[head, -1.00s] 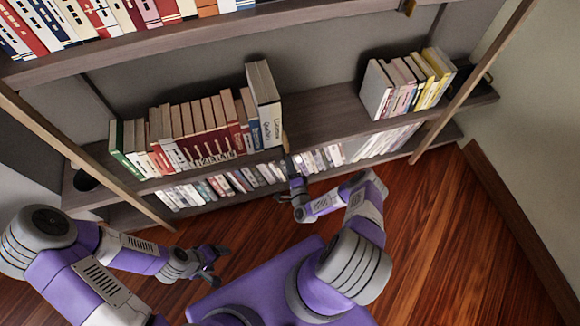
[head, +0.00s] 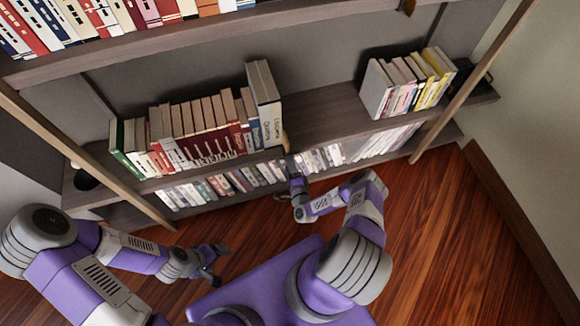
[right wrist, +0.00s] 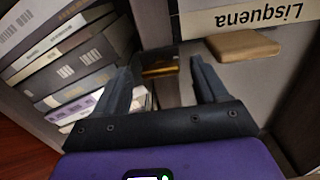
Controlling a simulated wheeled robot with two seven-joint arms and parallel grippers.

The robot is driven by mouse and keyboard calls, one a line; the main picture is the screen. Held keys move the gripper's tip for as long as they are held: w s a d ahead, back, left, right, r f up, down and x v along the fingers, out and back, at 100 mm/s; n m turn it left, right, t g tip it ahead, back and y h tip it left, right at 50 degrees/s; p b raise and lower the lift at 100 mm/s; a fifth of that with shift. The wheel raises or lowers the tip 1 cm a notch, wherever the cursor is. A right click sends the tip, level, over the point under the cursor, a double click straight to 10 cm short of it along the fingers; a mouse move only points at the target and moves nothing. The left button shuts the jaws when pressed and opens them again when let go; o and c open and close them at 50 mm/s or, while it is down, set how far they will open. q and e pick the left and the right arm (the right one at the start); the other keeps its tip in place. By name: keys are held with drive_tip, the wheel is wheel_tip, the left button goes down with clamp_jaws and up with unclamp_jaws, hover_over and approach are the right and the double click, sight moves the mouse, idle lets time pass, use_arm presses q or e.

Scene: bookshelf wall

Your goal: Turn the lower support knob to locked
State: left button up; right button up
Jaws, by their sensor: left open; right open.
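A small brass-coloured piece (right wrist: 160,70), which looks like the lower support knob, lies between the fingers of my right gripper (right wrist: 160,66) in the right wrist view. The fingers stand apart on either side of it, with no clear contact. In the head view my right gripper (head: 286,178) is at the front edge of the lower shelf (head: 325,108), below the thick pale book (head: 264,100); the brass piece cannot be made out there. The knob's setting cannot be read. My left gripper (head: 219,265) is open and empty, low over the floor, away from the shelf.
A tan wooden block (right wrist: 243,45) sits by the "Lisquena" book (right wrist: 255,18), right of the fingers. Stacked books (right wrist: 75,60) are close on the left. A diagonal wooden post (head: 470,85) stands at right.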

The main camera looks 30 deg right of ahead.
drive_tip(key=p+v, duration=0.2)
drive_tip(key=v, duration=0.5)
drive_tip(key=shift+s, duration=0.3)
drive_tip(key=w+a+r+n+g+y+p, duration=0.1)
drive_tip(key=a+r+n+g+y+p, duration=0.1)
drive_tip(key=a+r+n+g+y, duration=0.3)
drive_tip(key=w+a+r+n+g+y+p, duration=0.1)
drive_tip(key=a+r+n+g+y+p, duration=0.15)
drive_tip(key=a+n, duration=0.4)
drive_tip(key=s+a+r+n+g+p, duration=0.1)
drive_tip(key=s+a+r+n+g, duration=0.2)
drive_tip(key=s+r, duration=0.3)
drive_tip(key=s+a+r+n+g+p, duration=0.2)
drive_tip(key=s+r+g, duration=0.4)
drive_tip(key=s, duration=0.3)
drive_tip(key=shift+s+a+r+n+y, duration=0.25)
drive_tip(key=shift+s+a+n+y, duration=0.1)
drive_tip(key=shift+a+n, duration=0.5)
drive_tip(key=shift+g, duration=0.25)
